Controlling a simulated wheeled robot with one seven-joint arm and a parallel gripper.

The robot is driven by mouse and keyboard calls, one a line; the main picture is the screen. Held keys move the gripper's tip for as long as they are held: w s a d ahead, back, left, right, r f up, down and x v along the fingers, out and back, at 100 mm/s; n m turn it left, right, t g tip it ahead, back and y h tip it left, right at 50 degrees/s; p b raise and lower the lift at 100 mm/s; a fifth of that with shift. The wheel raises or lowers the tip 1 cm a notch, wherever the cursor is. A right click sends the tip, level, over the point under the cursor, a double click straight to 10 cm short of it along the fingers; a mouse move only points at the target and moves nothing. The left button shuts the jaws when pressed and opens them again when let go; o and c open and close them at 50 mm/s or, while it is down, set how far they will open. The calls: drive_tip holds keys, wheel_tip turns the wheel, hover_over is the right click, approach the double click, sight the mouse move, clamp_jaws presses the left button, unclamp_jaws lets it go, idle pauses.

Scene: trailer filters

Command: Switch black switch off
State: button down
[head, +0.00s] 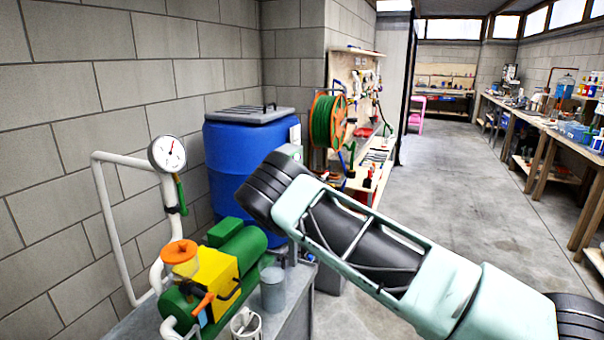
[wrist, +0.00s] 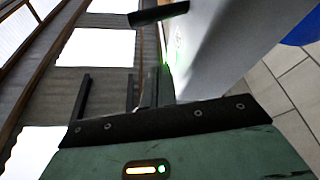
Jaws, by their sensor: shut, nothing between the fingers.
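My gripper (wrist: 148,88) shows in the wrist view, shut and empty beside a pale grey, box-like surface (wrist: 220,50). A dark bar (wrist: 158,13) is at the top of that view; I cannot tell whether it is the black switch or part of my gripper. In the head view my arm reaches in from the lower right, and its dark end hides the gripper. A grey box (head: 291,151) shows just beyond the arm's end, by the blue barrel. I cannot make out the black switch for certain in the head view.
The blue barrel (head: 230,160) stands against the block wall. A green and yellow pump (head: 215,270), a pressure gauge (head: 167,153) and white pipes are at the left. A green hose reel (head: 328,122) is behind. The floor (head: 450,175) at right is clear, alongside a workbench (head: 545,125).

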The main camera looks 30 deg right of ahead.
drive_tip(key=d+f, duration=0.1)
drive_tip(key=d+f+p, duration=0.1)
drive_tip(key=f, duration=0.1)
drive_tip(key=shift+w+d, duration=0.3)
drive_tip(key=shift+d, duration=0.05)
drive_tip(key=shift+f+b, duration=0.2)
drive_tip(key=shift+b, duration=0.2)
drive_tip(key=shift+f+m+b, duration=0.1)
drive_tip(key=shift+m+b, duration=0.5)
drive_tip(key=shift+b, duration=0.05)
drive_tip(key=shift+s+d+f+m+g+h+b, duration=0.15)
drive_tip(key=shift+m+g+h+b, duration=0.25)
drive_tip(key=shift+m+b, duration=0.55)
drive_tip(key=m+b, duration=0.2)
drive_tip(key=b, duration=0.1)
drive_tip(key=f+m+g+h+b, duration=0.1)
drive_tip(key=m+b, duration=0.1)
drive_tip(key=b, duration=0.1)
drive_tip(key=m+g+b, duration=0.1)
drive_tip(key=m+b, duration=0.1)
drive_tip(key=b, duration=0.2)
drive_tip(key=shift+s+f+h, duration=0.1)
drive_tip(key=shift+f+h, duration=0.2)
drive_tip(key=shift+h, duration=0.1)
